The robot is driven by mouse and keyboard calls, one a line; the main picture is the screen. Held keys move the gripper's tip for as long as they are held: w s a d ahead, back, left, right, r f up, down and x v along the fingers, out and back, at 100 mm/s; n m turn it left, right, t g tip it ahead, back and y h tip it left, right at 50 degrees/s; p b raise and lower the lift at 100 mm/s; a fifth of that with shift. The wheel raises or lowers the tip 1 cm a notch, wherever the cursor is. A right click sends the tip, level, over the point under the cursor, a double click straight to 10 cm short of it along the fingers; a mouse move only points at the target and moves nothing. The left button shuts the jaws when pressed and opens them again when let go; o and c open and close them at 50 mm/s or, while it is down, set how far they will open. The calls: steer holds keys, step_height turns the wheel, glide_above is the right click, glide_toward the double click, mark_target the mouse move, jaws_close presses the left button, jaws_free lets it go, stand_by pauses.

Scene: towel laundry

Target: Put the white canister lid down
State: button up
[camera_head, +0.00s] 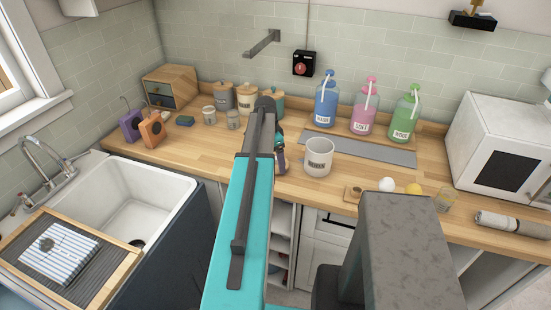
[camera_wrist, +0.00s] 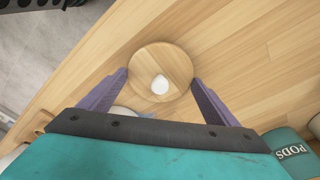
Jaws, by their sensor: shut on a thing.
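In the wrist view, a round wooden lid (camera_wrist: 150,57) with a small white knob (camera_wrist: 160,84) lies between the two purple fingers of my gripper (camera_wrist: 160,77). The fingers are shut on its sides. Wooden worktop shows around the lid; I cannot tell whether the lid touches it. In the head view, my arm hides the lid and most of my gripper. A white labelled vessel (camera_head: 319,158) stands open-topped on the worktop just right of my arm's end. A cream canister (camera_head: 247,98) with a wooden lid stands at the back between a grey canister (camera_head: 222,97) and a teal one (camera_head: 277,104).
A teal PODS canister (camera_wrist: 291,150) is close at the lower right of the wrist view. Blue (camera_head: 326,105), pink (camera_head: 364,112) and green (camera_head: 404,118) pump bottles stand at the back. A white ball (camera_head: 387,184) and a yellow one (camera_head: 413,188) lie near the front edge.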

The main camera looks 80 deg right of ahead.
steer(key=shift+f, duration=0.1)
steer(key=o, duration=1)
step_height(320, 180, up, 12)
steer(key=w+a+b, duration=0.1)
steer(key=b, duration=0.2)
steer(key=shift+w+b, duration=0.25)
steer(key=shift+b, duration=0.1)
stand_by(0.7)
